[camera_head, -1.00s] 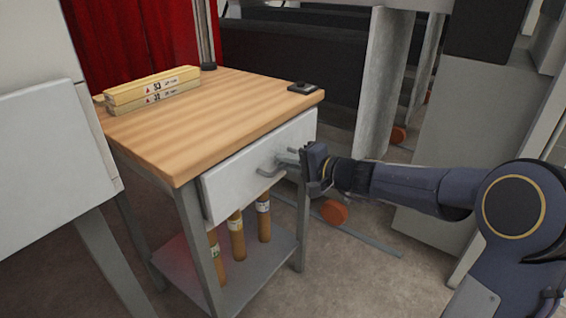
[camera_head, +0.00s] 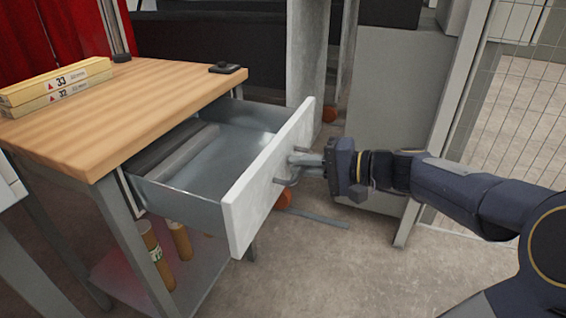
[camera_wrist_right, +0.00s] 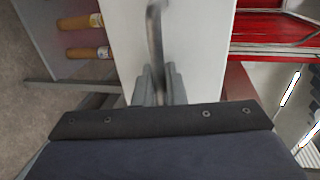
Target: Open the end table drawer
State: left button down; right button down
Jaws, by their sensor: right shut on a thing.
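The end table (camera_head: 110,115) has a wooden top and grey metal legs. Its drawer (camera_head: 190,170) is pulled far out, and its metal inside shows, with no objects that I can make out in it. The white drawer front (camera_head: 262,185) has a grey bar handle (camera_head: 284,172). My right gripper (camera_head: 308,160) is shut on the handle, in front of the drawer. In the right wrist view the handle (camera_wrist_right: 154,35) runs between the two fingers (camera_wrist_right: 158,85) against the white front. My left gripper is not in view.
Yellow boxes (camera_head: 58,88) and a small black item (camera_head: 228,68) lie on the tabletop. Brown tubes (camera_head: 178,240) stand on the lower shelf. A grey panel (camera_head: 390,90) and a wire mesh fence (camera_head: 520,110) stand behind my right arm. The floor in front is clear.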

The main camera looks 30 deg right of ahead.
jog(key=shift+s+d, duration=0.35)
jog(key=shift+s, duration=0.1)
jog(key=c, duration=1.6)
grip_release()
jog(key=shift+c, duration=0.2)
jog(key=p+v, duration=0.1)
jog(key=v, duration=0.6)
jog(key=shift+s+d+p, duration=0.25)
jog(key=shift+s+p, duration=0.05)
jog(key=shift+p, duration=0.1)
